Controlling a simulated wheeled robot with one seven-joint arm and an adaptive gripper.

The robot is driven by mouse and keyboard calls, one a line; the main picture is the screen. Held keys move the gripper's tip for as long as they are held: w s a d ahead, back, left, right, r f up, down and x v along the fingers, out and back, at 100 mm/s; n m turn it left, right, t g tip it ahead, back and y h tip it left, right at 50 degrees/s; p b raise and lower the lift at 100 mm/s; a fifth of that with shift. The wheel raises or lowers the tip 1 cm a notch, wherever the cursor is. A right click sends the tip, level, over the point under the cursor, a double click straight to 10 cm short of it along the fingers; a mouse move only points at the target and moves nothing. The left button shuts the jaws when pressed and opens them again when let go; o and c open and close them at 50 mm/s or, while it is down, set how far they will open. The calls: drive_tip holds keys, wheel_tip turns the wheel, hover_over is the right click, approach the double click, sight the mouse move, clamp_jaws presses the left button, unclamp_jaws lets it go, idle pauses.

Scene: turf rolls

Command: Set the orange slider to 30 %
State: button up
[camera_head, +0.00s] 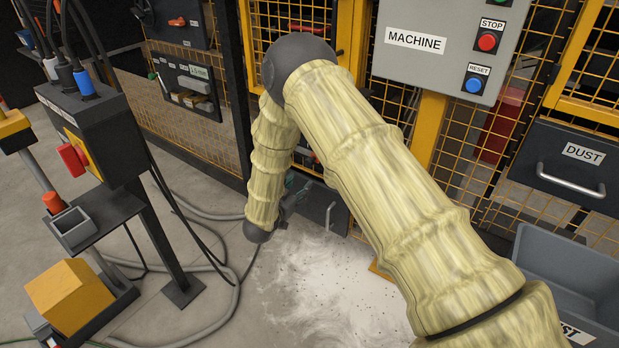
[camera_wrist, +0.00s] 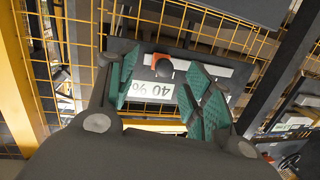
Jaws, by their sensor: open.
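The orange slider (camera_wrist: 153,60) shows in the wrist view as a small orange piece with a dark round knob (camera_wrist: 165,68) in front of it, on a pale plate. A label reading "40 %" (camera_wrist: 152,90), upside down, lies beside it. My gripper (camera_wrist: 162,84) is open, its green-padded fingers left and right of the knob. The knob lies between the fingers near their tips; I cannot tell whether either touches it. In the head view my gripper (camera_head: 291,190) is mostly hidden by my arm, and I cannot make out the slider there.
Yellow mesh fencing (camera_wrist: 215,28) surrounds the plate. A grey machine box (camera_head: 437,65) with stop and reset buttons stands right of my arm. A dust drawer (camera_head: 560,170) and grey bin (camera_head: 565,265) are at the right. A black stand (camera_head: 95,130) with cables is at the left.

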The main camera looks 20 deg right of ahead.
sight(307, 164)
drive_tip(key=w+d+m+h+b, duration=0.1)
drive_tip(key=w+d+b, duration=0.1)
drive_tip(key=w, duration=0.1)
drive_tip(key=w+d+r+m+h+b, duration=0.1)
drive_tip(key=w+d+b, duration=0.1)
drive_tip(key=w+b, duration=0.1)
drive_tip(key=w+d+m+g+b, duration=0.1)
drive_tip(key=w+d+b, duration=0.1)
drive_tip(key=w+d, duration=0.1)
drive_tip(key=shift+w+r+h, duration=0.2)
drive_tip(key=shift+r+h, duration=0.05)
drive_tip(key=shift+h, duration=0.15)
drive_tip(key=shift+c, duration=0.2)
clamp_jaws()
